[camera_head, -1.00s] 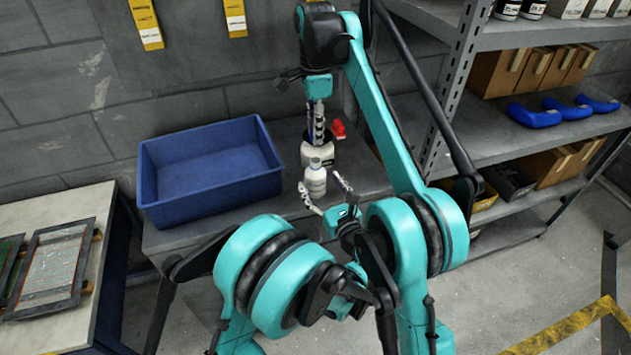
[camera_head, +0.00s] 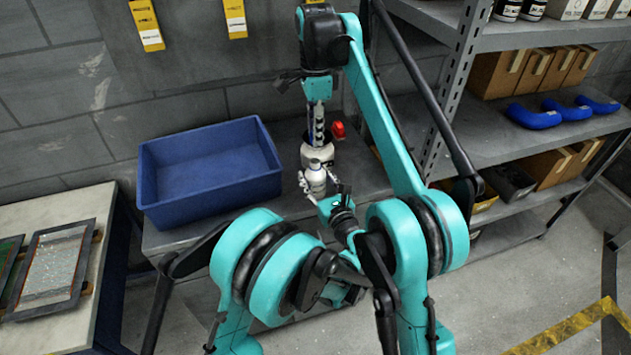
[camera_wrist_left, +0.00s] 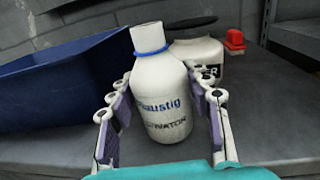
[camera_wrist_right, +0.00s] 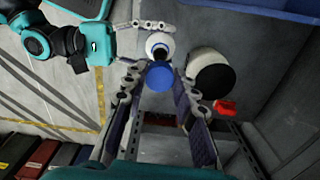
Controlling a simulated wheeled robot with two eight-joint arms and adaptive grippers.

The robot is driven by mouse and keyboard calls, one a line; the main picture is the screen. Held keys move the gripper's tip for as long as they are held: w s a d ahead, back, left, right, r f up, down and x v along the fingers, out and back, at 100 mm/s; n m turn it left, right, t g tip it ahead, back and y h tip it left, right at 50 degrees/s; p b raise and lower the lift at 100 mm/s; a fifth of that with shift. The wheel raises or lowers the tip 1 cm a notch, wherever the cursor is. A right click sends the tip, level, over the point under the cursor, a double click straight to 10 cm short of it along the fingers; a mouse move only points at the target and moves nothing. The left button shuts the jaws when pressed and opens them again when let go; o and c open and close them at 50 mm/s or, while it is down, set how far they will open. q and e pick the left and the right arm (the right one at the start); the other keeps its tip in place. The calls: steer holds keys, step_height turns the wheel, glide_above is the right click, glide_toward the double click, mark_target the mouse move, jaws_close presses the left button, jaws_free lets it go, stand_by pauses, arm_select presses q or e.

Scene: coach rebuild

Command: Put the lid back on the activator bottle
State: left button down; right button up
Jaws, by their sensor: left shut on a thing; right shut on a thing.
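The activator bottle (camera_head: 315,180) is white and stands upright near the front of the grey bench. In the left wrist view the bottle (camera_wrist_left: 160,95) shows a blue ring below its bare white neck. My left gripper (camera_wrist_left: 160,112) is shut on the bottle's body, one finger on each side. The blue round lid (camera_wrist_right: 160,76) shows in the right wrist view, between the fingertips of my right gripper (camera_wrist_right: 160,85), which is shut on it. The lid appears beside the bottle's open mouth (camera_wrist_right: 159,47) in that view; its height above the mouth is unclear.
A white jar with a dark top (camera_wrist_right: 212,74) stands close behind the bottle. A red object (camera_head: 339,130) is beside the jar. A blue bin (camera_head: 210,200) stands left on the bench. A metal shelf (camera_head: 455,90) rises at the right.

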mark_target(315, 160)
steer(key=shift+a+f, duration=0.1)
steer(key=shift+f, duration=2.4)
steer(key=shift+f, duration=0.85)
steer(key=shift+f, duration=0.55)
steer(key=m, duration=0.8)
steer(key=shift+w+m, duration=0.1)
steer(key=shift+m, duration=0.3)
steer(key=m, duration=0.4)
steer(key=shift+m, duration=0.3)
steer(key=m, duration=0.2)
steer(key=shift+m, duration=0.4)
